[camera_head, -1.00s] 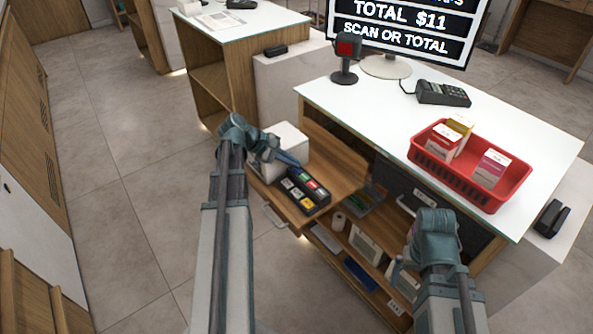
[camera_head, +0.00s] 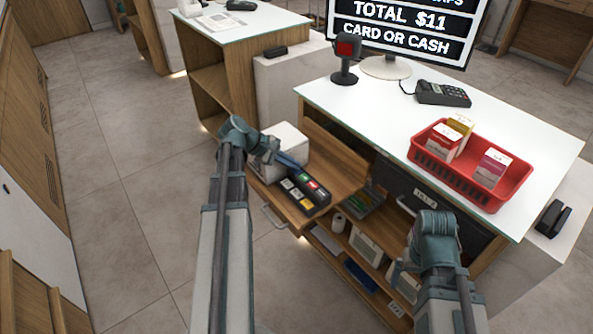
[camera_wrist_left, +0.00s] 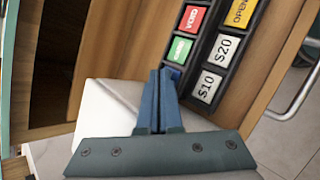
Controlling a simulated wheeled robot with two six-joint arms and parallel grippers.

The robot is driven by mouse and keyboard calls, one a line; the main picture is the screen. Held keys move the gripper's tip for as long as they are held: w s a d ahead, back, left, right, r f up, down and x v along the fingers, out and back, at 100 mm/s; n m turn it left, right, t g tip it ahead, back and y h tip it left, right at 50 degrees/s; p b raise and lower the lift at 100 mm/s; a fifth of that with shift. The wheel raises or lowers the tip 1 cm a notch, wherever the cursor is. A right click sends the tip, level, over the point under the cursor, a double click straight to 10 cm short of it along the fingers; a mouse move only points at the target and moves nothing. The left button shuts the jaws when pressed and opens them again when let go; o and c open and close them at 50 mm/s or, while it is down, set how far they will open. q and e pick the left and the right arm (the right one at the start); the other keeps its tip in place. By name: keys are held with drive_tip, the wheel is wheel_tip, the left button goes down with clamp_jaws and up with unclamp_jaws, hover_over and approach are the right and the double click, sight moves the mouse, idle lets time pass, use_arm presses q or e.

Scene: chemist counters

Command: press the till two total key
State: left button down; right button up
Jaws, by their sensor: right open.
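The till keypad (camera_head: 305,192) is a dark block with coloured keys on the pulled-out wooden drawer. The screen (camera_head: 405,28) reads TOTAL $11, CARD OR CASH. My right gripper (camera_head: 437,228) is over the counter's near side; its fingers are hard to make out.
A white box (camera_head: 287,137) stands beside the keypad. A red basket (camera_head: 470,180) with several boxes, a card reader (camera_head: 443,93) and a scanner (camera_head: 345,58) are on the white counter. Shelves below hold goods. Open floor (camera_head: 120,150) lies to the left.

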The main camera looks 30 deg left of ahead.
sight(292, 170)
use_arm(q)
drive_tip(key=shift+a, duration=0.15)
drive_tip(key=shift+w+a+r+p, duration=0.15)
drive_tip(key=shift+r+p, duration=0.55)
drive_tip(key=shift+p, duration=0.15)
wheel_tip(292, 170, up, 5)
drive_tip(key=p, duration=0.5)
idle(0.8)
